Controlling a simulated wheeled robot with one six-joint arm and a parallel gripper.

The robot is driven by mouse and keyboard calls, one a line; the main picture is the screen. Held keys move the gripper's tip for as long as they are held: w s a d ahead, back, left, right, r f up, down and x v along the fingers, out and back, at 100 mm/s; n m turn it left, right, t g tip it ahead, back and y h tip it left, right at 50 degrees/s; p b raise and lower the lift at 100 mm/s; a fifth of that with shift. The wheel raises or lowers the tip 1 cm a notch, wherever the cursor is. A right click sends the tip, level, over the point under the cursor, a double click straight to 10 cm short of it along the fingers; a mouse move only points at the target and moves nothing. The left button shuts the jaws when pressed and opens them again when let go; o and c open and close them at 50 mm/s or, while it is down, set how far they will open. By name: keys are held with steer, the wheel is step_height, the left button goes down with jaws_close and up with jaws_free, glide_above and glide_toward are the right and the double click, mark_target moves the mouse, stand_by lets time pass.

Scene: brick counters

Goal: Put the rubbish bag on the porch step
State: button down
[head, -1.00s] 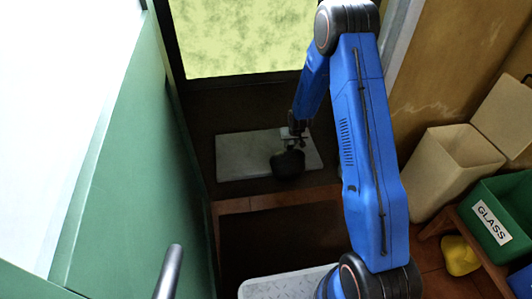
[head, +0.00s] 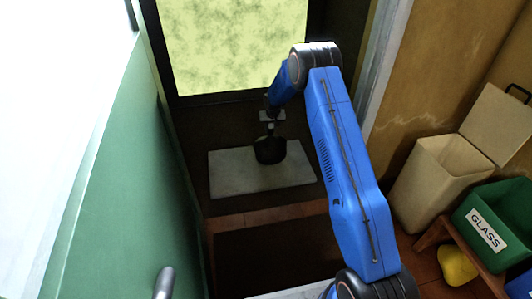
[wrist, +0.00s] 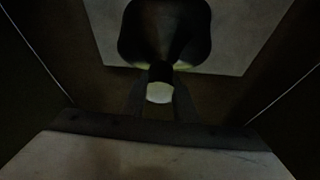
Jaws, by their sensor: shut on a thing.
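The rubbish bag (head: 270,150) is a small, dark, rounded bag. It is over the middle of the pale slab of the porch step (head: 230,178), beyond the doorway. My gripper (head: 271,131) is above the bag and shut on its narrow top. In the wrist view the dark bag (wrist: 165,35) hangs from the gripper (wrist: 160,90), with the pale slab (wrist: 105,35) behind it. I cannot tell whether the bag's underside touches the slab.
A green door (head: 110,180) stands close on the left. On the right are an open cream bin (head: 430,175), a green box marked GLASS (head: 485,230) on a wooden bench, and a yellow item (head: 456,265). A brick threshold (head: 265,215) lies before the step.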

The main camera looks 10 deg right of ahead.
mark_target(271, 138)
steer(key=shift+f, duration=4.45)
steer(key=c, duration=1.4)
jaws_free()
